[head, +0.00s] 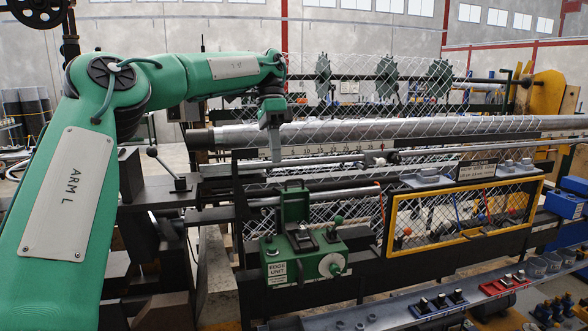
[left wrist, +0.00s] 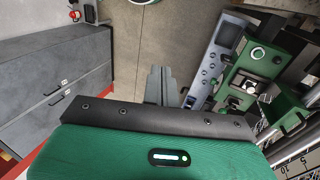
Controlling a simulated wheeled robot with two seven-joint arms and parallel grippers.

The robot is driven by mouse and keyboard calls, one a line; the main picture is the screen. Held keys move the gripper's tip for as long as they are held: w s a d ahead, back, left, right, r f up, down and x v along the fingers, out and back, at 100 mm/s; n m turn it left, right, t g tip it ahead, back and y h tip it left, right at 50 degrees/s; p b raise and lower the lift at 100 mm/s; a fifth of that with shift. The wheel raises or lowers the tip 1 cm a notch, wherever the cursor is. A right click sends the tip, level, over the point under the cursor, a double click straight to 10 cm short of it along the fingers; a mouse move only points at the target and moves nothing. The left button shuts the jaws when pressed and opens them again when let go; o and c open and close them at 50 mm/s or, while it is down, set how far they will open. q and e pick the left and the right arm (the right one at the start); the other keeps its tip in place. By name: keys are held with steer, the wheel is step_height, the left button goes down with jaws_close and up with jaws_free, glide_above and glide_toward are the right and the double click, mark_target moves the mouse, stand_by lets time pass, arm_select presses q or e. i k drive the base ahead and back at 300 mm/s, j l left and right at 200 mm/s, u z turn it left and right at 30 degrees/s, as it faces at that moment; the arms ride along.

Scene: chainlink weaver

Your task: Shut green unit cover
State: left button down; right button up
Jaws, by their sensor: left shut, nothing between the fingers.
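The green unit (head: 300,262), labelled EDGE UNIT, sits on the front of the machine in the head view. Its green cover (head: 292,204) stands up, open, at the back of the unit. In the left wrist view the unit (left wrist: 250,62) and the raised cover (left wrist: 284,116) lie to the right of my fingers. My left gripper (head: 275,148) points down, above and slightly left of the cover in the head view, apart from it. Its fingers (left wrist: 160,85) are shut and empty. My right gripper is in neither view.
A yellow-framed mesh guard (head: 392,222) is right of the unit. A long steel roller (head: 400,128) with wire mesh runs behind. A lever with a black knob (head: 152,152) stands left. Grey cabinets (left wrist: 60,60) stand across open floor (left wrist: 140,40).

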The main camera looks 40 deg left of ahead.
mark_target(299, 211)
steer(key=i+j, duration=1.4)
